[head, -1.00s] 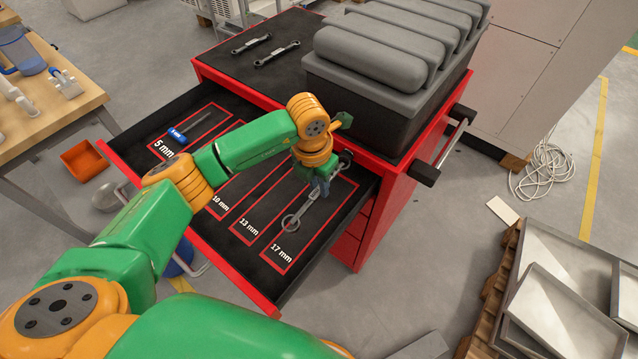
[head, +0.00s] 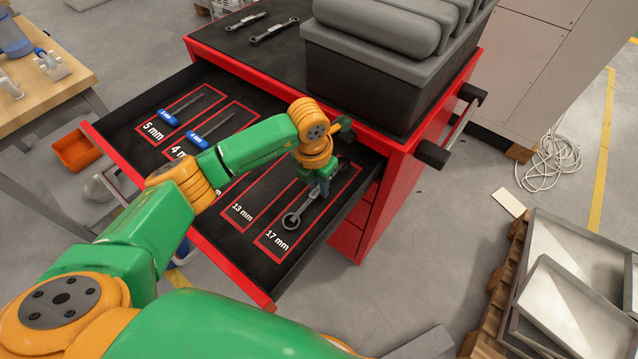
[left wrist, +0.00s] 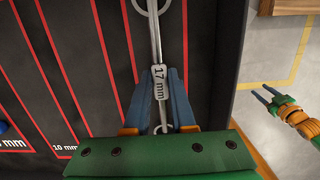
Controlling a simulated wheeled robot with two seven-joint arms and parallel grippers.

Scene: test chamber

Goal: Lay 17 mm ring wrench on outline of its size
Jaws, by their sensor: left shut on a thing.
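The 17 mm ring wrench (head: 291,221) is a grey metal bar with a ring end and a "17 mm" tag, which reads clearly in the left wrist view (left wrist: 160,84). My left gripper (head: 322,187) is shut on it, with blue fingers on both sides of the shaft. The wrench lies along the red 17 mm outline (head: 278,262), between its two long lines. I cannot tell whether it touches the drawer floor. My gripper hides part of its far end. My right gripper (left wrist: 270,97) shows in the left wrist view, its fingers apart and empty, away from the drawer.
The open drawer (head: 230,268) has more outlines, including 13 mm. Two blue-handled screwdrivers (head: 168,117) lie in its left part. Two other wrenches (head: 273,31) lie on the cabinet top beside a grey bin (head: 360,85). Pallet and trays (head: 560,300) stand at right.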

